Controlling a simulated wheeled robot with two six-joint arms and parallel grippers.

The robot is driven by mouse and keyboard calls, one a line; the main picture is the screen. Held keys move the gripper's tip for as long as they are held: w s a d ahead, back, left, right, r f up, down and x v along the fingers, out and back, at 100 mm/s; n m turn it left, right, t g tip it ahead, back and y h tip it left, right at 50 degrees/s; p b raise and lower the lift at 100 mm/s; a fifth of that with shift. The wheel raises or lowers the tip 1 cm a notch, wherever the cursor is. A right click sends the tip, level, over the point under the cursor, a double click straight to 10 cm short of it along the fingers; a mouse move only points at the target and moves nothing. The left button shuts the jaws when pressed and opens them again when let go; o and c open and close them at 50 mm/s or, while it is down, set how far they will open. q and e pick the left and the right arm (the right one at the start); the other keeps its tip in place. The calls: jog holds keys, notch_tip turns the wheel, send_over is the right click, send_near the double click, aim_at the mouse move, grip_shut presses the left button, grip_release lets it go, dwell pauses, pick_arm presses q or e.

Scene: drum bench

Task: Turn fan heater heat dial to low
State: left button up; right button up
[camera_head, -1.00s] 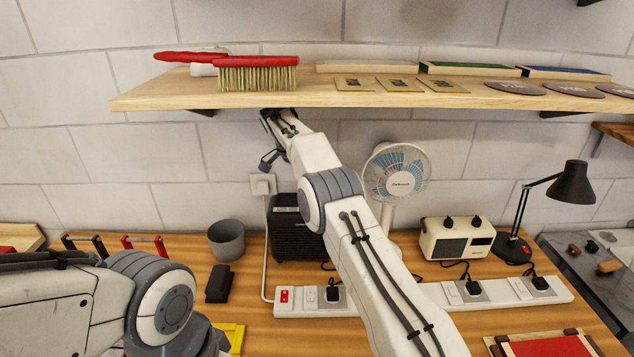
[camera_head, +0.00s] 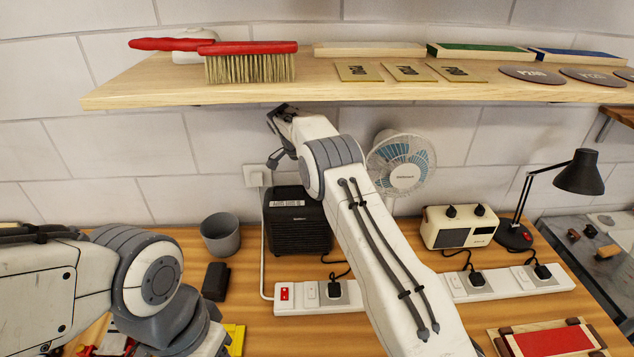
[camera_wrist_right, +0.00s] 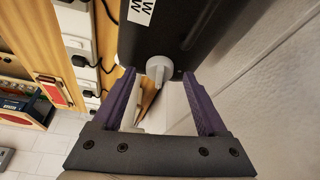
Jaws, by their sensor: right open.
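The fan heater (camera_head: 299,232) is a black box with a front grille, standing at the back of the bench. In the right wrist view its dark body (camera_wrist_right: 172,25) is close, and a light grey dial (camera_wrist_right: 159,68) sticks out from it. My right gripper (camera_wrist_right: 158,76) is open, with one purple finger on each side of the dial; I cannot tell whether either touches it. In the head view my right gripper (camera_head: 273,137) is above the heater, near the wall. The dial is not discernible there. My left arm is at lower left, with its gripper out of view.
A shelf (camera_head: 210,93) with a red brush (camera_head: 250,62) hangs just above my right gripper. A grey cup (camera_head: 220,236) stands left of the heater, a white fan (camera_head: 402,160) and radio (camera_head: 459,227) to its right. A power strip (camera_head: 317,307) lies in front.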

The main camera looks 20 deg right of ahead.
jog(key=shift+d+f, duration=0.1)
jog(key=shift+f, duration=0.25)
grip_shut()
jog(key=n+b, duration=0.2)
jog(key=b, duration=0.2)
jog(key=shift+s+f+t, duration=0.1)
jog(key=shift+f+t, duration=0.1)
jog(key=shift+t, duration=0.2)
jog(key=shift+r+n+b, duration=0.1)
jog(key=shift+n+b, duration=0.2)
jog(key=shift+b, duration=0.1)
jog(key=shift+r, duration=0.1)
grip_release()
